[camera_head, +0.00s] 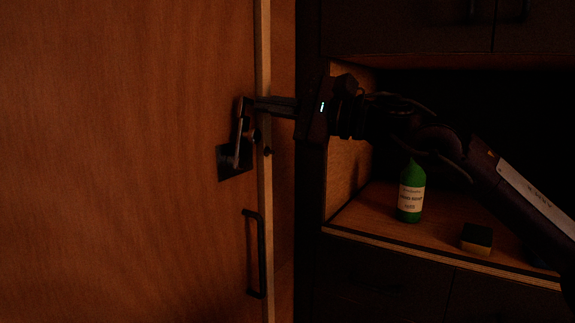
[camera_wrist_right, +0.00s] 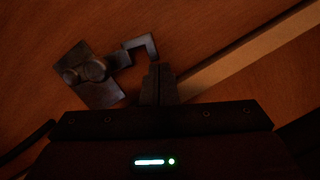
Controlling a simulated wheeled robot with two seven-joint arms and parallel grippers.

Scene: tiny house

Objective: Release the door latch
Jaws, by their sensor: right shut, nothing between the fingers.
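The wooden door (camera_head: 120,150) fills the left of the head view. Its dark latch has a square plate (camera_head: 229,170) and a lever (camera_head: 237,140) pointing up from it. In the wrist view the latch plate (camera_wrist_right: 103,94) is at upper left, and the hooked lever end (camera_wrist_right: 143,44) is just beyond the fingertips. My right gripper (camera_head: 258,103) comes in from the right, with its fingertips beside the lever's upper end. In the wrist view its fingers (camera_wrist_right: 158,70) are shut and empty. Whether they touch the lever, I cannot tell. My left gripper is not in view.
A dark vertical pull handle (camera_head: 262,255) is below the latch. The pale door edge (camera_head: 264,200) runs upright behind the fingers. To the right, a shelf (camera_head: 370,215) holds a green bottle (camera_head: 411,190) and a sponge (camera_head: 477,239), below my right arm.

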